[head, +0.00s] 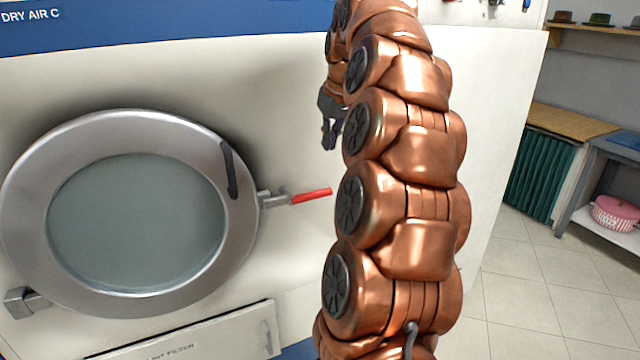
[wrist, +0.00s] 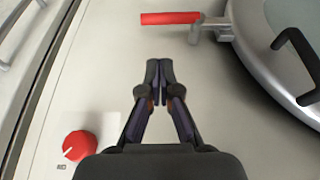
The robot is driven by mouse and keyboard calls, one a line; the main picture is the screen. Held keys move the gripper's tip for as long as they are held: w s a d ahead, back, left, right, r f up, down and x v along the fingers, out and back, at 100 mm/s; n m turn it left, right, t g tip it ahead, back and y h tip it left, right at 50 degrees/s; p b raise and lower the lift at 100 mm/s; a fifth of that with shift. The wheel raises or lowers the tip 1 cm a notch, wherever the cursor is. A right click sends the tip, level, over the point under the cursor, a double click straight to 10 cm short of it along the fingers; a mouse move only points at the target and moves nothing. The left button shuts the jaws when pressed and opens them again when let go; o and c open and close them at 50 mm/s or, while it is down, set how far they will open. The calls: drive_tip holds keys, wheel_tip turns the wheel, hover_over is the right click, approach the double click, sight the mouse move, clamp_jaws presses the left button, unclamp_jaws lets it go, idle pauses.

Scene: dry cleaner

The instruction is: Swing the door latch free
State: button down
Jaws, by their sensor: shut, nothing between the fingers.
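The door latch (head: 296,196) has a red handle and a grey metal bracket at the right rim of the round door (head: 130,125). The handle points right, tilted slightly upward. The latch also shows at the top of the wrist view (wrist: 172,18), beside the door's metal rim (wrist: 248,50). The door sits against its frame, with a dark curved handle (head: 229,168) on its rim. My gripper (head: 329,143) is above and right of the latch in the head view, apart from it. In the wrist view my gripper (wrist: 159,68) is shut and empty, its fingertips below the red handle.
A red knob (wrist: 80,145) is on the panel at the lower left of the wrist view. A lint filter flap (head: 200,335) is below the door. My copper arm covers the panel right of the latch. Tiled floor (head: 540,290) is open at right.

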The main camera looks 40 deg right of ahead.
sight(318, 191)
drive_tip(key=p+x, duration=0.1)
drive_tip(key=x, duration=0.3)
drive_tip(key=p+x, duration=0.1)
drive_tip(key=x, duration=0.4)
drive_tip(key=p+x, duration=0.1)
drive_tip(key=x, duration=0.4)
drive_tip(key=shift+s+a, duration=0.1)
drive_tip(key=shift+s, duration=0.2)
drive_tip(key=shift+f, duration=0.1)
drive_tip(key=shift+f, duration=0.15)
